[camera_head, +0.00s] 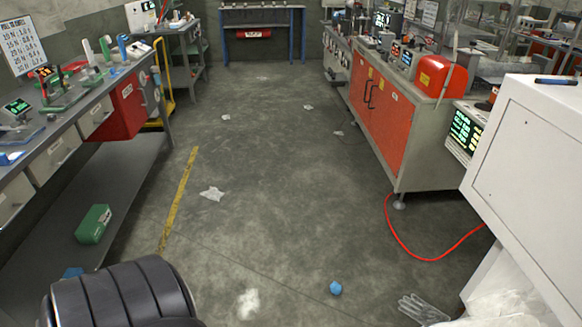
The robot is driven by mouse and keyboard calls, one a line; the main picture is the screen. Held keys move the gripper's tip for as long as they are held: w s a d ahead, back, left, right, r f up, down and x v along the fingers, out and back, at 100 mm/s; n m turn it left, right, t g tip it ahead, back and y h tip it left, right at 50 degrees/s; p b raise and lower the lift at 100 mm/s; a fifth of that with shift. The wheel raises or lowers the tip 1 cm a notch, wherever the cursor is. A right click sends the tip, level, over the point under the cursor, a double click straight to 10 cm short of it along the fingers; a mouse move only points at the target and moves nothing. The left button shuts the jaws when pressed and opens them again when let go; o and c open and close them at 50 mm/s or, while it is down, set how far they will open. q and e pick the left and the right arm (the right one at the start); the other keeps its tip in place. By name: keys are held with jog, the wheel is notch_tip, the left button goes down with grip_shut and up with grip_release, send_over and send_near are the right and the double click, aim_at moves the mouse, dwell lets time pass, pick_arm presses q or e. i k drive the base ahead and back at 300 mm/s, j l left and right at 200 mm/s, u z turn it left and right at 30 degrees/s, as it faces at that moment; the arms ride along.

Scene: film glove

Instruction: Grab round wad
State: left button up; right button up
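A small round blue wad (335,288) lies on the grey concrete floor, low and right of centre. A white crumpled wad (248,303) lies on the floor to its left, near the bottom edge; its outline is looser and less round. A clear film glove (422,309) lies flat on the floor to the right of the blue wad, with its fingers pointing left. Neither my left nor my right gripper shows in the view.
A crumpled clear sheet (212,194) and smaller scraps (226,117) lie further up the floor. A red hose (425,259) curves from the red-doored cabinet (378,105) on the right. A workbench (85,125) lines the left; a white cabinet (530,170) stands at right. The middle aisle is open.

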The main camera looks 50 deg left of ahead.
aim_at(336, 289)
jog(key=u, duration=0.25)
jog(key=z, duration=2.4)
jog(key=k+z, duration=0.2)
jog(key=k, duration=0.25)
jog(key=k+l+z, duration=0.2)
jog(key=k, duration=0.25)
jog(key=k+l+z, duration=0.2)
jog(key=k, duration=0.2)
jog(key=u, duration=0.9)
jog(key=j+u, duration=0.1)
jog(key=u, duration=2.1)
jog(key=i+u, duration=0.1)
jog(key=u, duration=0.35)
